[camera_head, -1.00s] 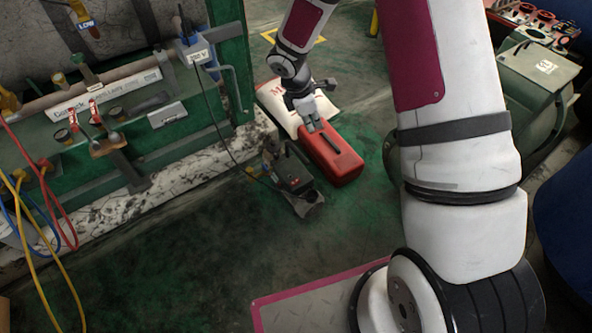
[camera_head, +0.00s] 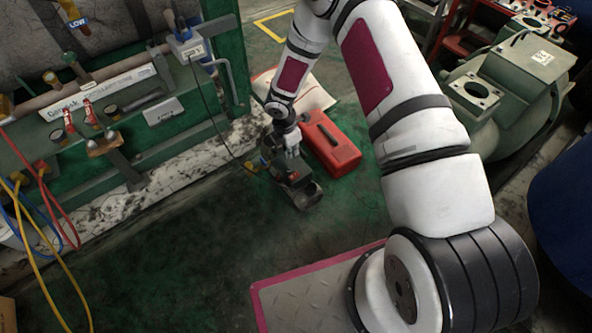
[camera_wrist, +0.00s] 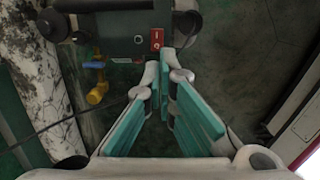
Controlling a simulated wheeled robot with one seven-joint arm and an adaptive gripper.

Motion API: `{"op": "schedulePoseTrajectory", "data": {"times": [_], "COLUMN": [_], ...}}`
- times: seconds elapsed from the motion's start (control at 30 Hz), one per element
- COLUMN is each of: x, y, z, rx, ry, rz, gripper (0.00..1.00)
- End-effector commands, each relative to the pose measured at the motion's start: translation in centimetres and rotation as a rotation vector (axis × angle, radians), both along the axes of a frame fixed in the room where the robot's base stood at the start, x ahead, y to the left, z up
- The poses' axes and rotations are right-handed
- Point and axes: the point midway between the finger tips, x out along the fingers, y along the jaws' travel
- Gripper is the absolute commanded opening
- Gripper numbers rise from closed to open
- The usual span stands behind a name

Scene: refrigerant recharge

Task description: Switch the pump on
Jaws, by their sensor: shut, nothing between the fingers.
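The pump (camera_head: 302,190) is a small dark unit on the floor beside the green machine frame. In the wrist view the pump (camera_wrist: 115,30) fills the top, with a red rocker switch (camera_wrist: 157,40) marked I and O on its face. My gripper (camera_head: 292,152) is over the pump, pointing down. In the wrist view my gripper (camera_wrist: 164,72) has its fingertips together and empty, just below the switch in the picture. I cannot tell whether the tips touch the pump, or which way the switch is set.
A brass valve with a yellow handle (camera_wrist: 97,93) is left of my fingers. A black cable runs from the socket box (camera_head: 187,42) toward the pump. Open floor (camera_head: 200,260) lies in front.

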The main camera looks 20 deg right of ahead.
Motion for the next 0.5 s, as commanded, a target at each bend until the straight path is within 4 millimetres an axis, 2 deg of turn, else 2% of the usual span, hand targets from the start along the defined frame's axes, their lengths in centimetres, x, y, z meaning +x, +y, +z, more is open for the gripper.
{"op": "schedulePoseTrajectory", "data": {"times": [0.13,0.23,0.5], "x": [0.0,0.0,0.2], "y": [-0.1,-0.3,-0.9], "z": [-0.6,-1.8,-7.0], "rx": [0.0,-0.001,-0.001], "ry": [0.001,0.002,0.003], "rz": [-0.001,-0.001,-0.002], "gripper": [0.0,0.0,0.0]}}
